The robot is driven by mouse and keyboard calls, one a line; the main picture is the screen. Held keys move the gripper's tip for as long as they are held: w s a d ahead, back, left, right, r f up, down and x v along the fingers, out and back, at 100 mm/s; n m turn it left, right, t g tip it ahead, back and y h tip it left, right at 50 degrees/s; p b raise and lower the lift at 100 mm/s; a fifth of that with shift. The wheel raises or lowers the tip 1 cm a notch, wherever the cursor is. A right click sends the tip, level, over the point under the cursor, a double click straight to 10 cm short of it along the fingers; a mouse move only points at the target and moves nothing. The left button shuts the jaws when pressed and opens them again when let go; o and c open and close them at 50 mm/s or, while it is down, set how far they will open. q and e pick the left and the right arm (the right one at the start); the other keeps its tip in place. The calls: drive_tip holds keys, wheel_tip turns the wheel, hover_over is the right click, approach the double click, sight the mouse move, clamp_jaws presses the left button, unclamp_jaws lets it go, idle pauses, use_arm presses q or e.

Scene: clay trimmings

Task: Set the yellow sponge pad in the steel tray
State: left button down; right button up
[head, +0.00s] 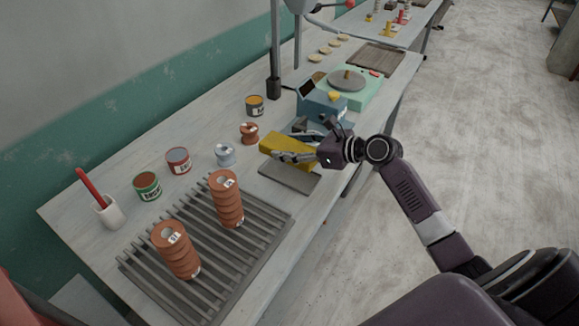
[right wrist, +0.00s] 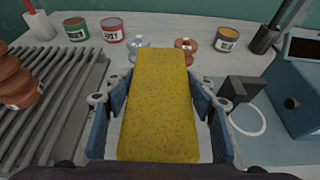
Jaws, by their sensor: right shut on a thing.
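The yellow sponge pad (head: 283,146) is held between the fingers of my right gripper (head: 303,146), over the worktable. In the right wrist view the long speckled pad (right wrist: 160,105) points away from me, with one blue-padded finger on each side. A flat grey plate (head: 290,179), which looks like the steel tray, lies at the table's front edge, just nearer than the pad in the head view. The pad appears to be above the table; the exact gap cannot be told. My left gripper is not in view.
A slatted grey rack (head: 262,235) with two stacks of orange rings (head: 226,199) stands at the left. Several paint tins (head: 178,160) and spools line the back. A blue device (head: 322,108) and a green-based turntable (head: 348,80) stand beyond my gripper.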

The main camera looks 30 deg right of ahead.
sight(290, 174)
wheel_tip(290, 174, down, 3)
drive_tip(key=shift+f, duration=0.2)
wheel_tip(290, 174, down, 4)
drive_tip(key=shift+f, duration=0.15)
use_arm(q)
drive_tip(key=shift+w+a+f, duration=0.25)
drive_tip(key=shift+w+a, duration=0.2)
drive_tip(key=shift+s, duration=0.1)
use_arm(e)
drive_tip(key=o, duration=1.3)
use_arm(q)
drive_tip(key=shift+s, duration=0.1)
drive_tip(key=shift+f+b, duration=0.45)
drive_tip(key=shift+b, duration=0.25)
use_arm(e)
drive_tip(key=v, duration=1.2)
